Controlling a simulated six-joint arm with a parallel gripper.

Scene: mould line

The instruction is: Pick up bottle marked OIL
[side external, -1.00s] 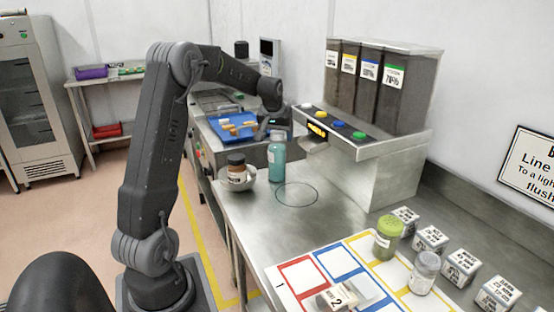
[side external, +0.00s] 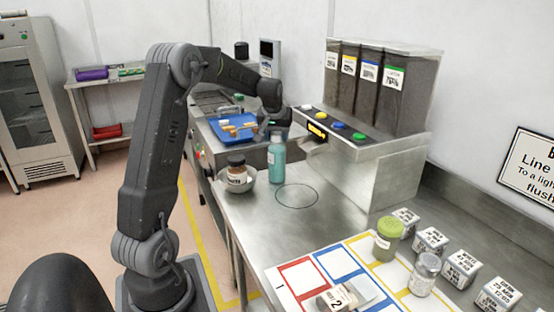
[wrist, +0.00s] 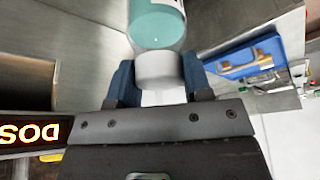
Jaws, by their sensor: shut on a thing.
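A teal bottle (side external: 276,166) with a white label stands upright on the steel bench, left of a drawn circle. I cannot read its label. In the wrist view the bottle (wrist: 156,27) shows with its pale cap (wrist: 160,70) between my fingers. My gripper (side external: 277,130) is above the bottle in the side view, and its fingers (wrist: 158,85) are shut on the cap. The bottle's base looks to be on the bench. A brown jar (side external: 237,172) with a dark lid stands in a small bowl (side external: 250,184) to its left.
A dispenser with a row of coloured buttons (side external: 338,124) stands right of the bottle. A blue tray (side external: 232,131) with pieces lies behind. A green-lidded jar (side external: 388,230), a grey-lidded jar (side external: 426,265) and several labelled cubes (side external: 462,268) stand at front right. The drawn circle (side external: 297,196) is empty.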

